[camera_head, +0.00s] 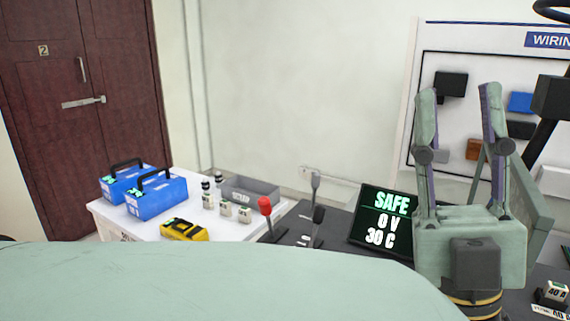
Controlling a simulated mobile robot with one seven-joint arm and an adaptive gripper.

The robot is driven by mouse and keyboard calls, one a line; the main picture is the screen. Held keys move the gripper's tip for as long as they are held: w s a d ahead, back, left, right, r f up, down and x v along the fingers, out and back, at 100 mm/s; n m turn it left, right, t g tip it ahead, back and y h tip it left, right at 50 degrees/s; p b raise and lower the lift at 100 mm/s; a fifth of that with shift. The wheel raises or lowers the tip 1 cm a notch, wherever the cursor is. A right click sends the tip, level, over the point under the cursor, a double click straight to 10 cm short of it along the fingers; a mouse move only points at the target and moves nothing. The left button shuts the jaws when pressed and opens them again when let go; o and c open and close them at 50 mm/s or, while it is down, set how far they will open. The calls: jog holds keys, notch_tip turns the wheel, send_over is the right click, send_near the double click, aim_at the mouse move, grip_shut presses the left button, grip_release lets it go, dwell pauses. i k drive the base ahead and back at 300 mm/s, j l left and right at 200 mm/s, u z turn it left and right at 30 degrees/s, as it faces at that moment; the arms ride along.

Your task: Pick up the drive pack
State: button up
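Two blue box-shaped packs with black carry handles stand side by side on the white-topped table at left. The nearer blue pack (157,203) partly covers the farther blue pack (117,188). Both have small green labels on top, too small to read, so I cannot tell which one is the drive pack. My gripper (457,90) is at the right, raised with its two fingers pointing up and spread well apart. Nothing is between the fingers. It is far from both blue packs.
A yellow device (184,230), several small containers and a grey bin (250,190) share the white table (190,250). A red-knobbed lever (266,206), a grey lever (315,190) and a "SAFE 0 V 30 C" screen (381,222) stand on a dark surface. A wiring board (450,65) is behind my gripper.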

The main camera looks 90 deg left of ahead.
aim_at(129, 176)
jog(key=u, duration=3.65)
jog(key=i+j+u, duration=0.15)
jog(key=i+j, duration=0.15)
jog(key=i, duration=0.2)
jog(key=i+j+u, duration=0.15)
jog(key=i+j, duration=0.15)
jog(key=i, duration=0.2)
jog(key=i+j+u, duration=0.15)
jog(key=i, duration=0.35)
